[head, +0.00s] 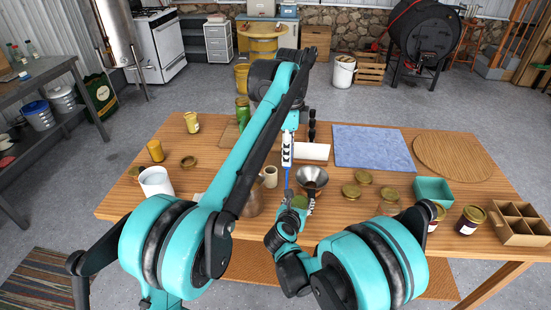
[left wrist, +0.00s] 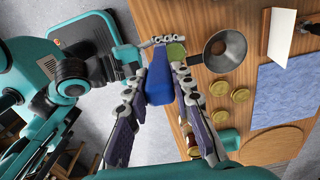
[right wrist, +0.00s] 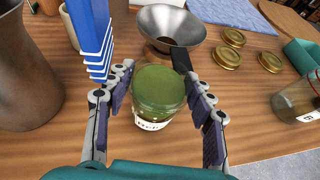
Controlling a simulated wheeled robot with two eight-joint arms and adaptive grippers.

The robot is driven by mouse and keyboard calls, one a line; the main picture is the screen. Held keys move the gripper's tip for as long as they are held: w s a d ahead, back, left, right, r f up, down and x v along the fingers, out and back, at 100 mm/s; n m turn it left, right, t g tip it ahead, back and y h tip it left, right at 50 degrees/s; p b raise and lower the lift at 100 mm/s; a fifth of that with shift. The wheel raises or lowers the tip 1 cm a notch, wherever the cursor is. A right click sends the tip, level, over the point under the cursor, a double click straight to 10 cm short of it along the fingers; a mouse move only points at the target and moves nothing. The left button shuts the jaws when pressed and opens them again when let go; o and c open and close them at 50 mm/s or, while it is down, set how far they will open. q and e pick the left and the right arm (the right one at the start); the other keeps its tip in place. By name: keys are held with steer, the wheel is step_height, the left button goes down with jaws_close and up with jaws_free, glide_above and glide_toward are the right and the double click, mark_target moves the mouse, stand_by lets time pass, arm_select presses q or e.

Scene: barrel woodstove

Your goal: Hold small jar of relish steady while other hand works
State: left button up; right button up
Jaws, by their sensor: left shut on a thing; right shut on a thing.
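The small relish jar (head: 299,202) is green and lidless, with a white label that shows in the right wrist view (right wrist: 155,120). My right gripper (head: 297,208) is shut around it near the table's front edge. The jar looks upright. My left gripper (head: 288,162) is shut on a blue tool (left wrist: 158,90) and holds it above the table. The tool's stepped end (right wrist: 100,55) hangs just left of the jar in the right wrist view and looks apart from it. The tool's middle is partly hidden by my left fingers in the head view.
A metal funnel (head: 312,178) stands just behind the jar, and a metal pitcher (right wrist: 25,75) stands to its left. Several gold lids (head: 351,191), an empty glass jar (head: 389,203) and a teal bin (head: 433,190) lie to the right. A blue mat (head: 372,147) is clear.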

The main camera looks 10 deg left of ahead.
arm_select(q)
steer(key=w+d+m, duration=0.3)
steer(key=d+m, duration=0.2)
steer(key=m, duration=1.2)
step_height(320, 180, down, 9)
steer(key=shift+s+a, duration=0.2)
steer(key=shift+a, duration=0.05)
steer(key=shift+f, duration=0.15)
steer(key=shift+f, duration=0.95)
steer(key=shift+r, duration=0.1)
steer(key=shift+r, duration=1.05)
steer(key=shift+f, duration=0.25)
steer(key=shift+f, duration=0.9)
